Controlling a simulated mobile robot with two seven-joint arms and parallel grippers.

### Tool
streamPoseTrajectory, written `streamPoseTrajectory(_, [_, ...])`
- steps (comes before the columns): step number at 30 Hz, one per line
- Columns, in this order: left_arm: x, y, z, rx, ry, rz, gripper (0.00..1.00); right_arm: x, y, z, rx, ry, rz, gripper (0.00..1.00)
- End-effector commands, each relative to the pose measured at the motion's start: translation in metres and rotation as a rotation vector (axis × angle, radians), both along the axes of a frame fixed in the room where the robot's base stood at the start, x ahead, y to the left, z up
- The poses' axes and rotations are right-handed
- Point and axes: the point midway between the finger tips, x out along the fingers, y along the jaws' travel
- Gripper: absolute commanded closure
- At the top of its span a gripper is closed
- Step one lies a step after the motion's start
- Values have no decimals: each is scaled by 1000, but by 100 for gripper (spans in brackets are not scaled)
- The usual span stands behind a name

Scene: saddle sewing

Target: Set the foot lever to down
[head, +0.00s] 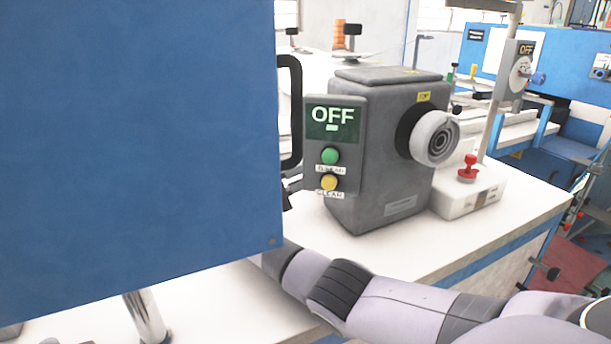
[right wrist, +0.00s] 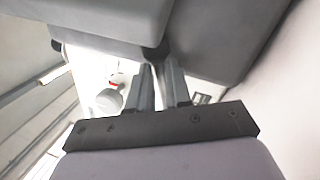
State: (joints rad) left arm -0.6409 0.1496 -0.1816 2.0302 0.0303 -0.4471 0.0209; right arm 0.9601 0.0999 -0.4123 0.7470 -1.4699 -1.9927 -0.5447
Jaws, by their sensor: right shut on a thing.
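My right arm comes in from the right in the head view and runs behind the lower edge of a large blue panel (head: 140,130), which hides its gripper. In the right wrist view my right gripper (right wrist: 158,68) has its two fingers close together against the underside of grey machine parts. A small dark part (right wrist: 155,51) sits at the fingertips; it appears to be the foot lever, mostly hidden by the fingers and the grey body. Whether it is up or down cannot be told. My left gripper is not in view.
A grey motor housing (head: 385,160) with a handwheel (head: 437,138) stands on the white table (head: 400,257). On it, a control box (head: 332,181) reads OFF. A black handle (head: 293,110) sits at the panel's edge. A white box (head: 470,198) with a red knob stands behind.

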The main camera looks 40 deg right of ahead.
Motion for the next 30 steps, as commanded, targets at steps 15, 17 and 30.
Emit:
streamPoseTrajectory(15, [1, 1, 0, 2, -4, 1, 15, -2, 2, 0, -2, -3, -10, 48])
streamPoseTrajectory(17, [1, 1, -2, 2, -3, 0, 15, -1, 4, -1, 0, -2, -10, 48])
streamPoseTrajectory(30, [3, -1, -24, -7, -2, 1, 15, 12, 54, -16, 1, -5, -13, 48])
